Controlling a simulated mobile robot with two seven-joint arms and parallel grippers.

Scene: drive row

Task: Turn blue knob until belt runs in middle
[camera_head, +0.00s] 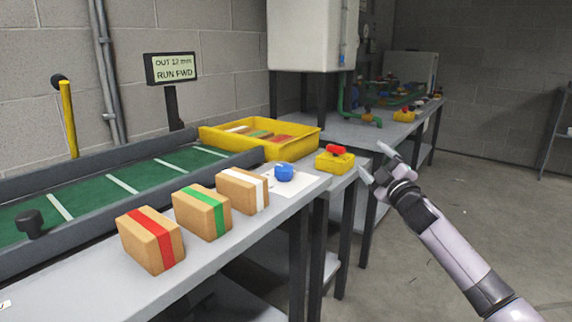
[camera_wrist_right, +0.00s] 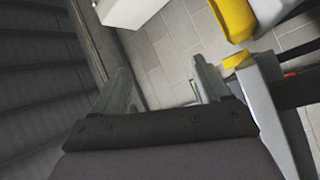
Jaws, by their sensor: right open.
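The blue knob (camera_head: 285,171) sits on a white plate (camera_head: 290,185) at the right end of the bench, near the belt's end. The green belt (camera_head: 130,185) with white cross stripes lies between dark rails. A display (camera_head: 171,68) on a post reads "OUT 12 mm" and "RUN FWD". My right gripper (camera_head: 373,161) is open and empty, right of the knob and apart from it, beyond the bench's front edge. Its fingers also show in the right wrist view (camera_wrist_right: 160,78) with nothing between them. My left gripper is not in view.
Boxes with a red (camera_head: 150,239), green (camera_head: 202,211) and white band (camera_head: 242,190) stand along the bench front. A yellow tray (camera_head: 308,142) is behind the knob. A yellow box with a red switch (camera_head: 335,160) is right of it. Open floor (camera_head: 470,210) lies right.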

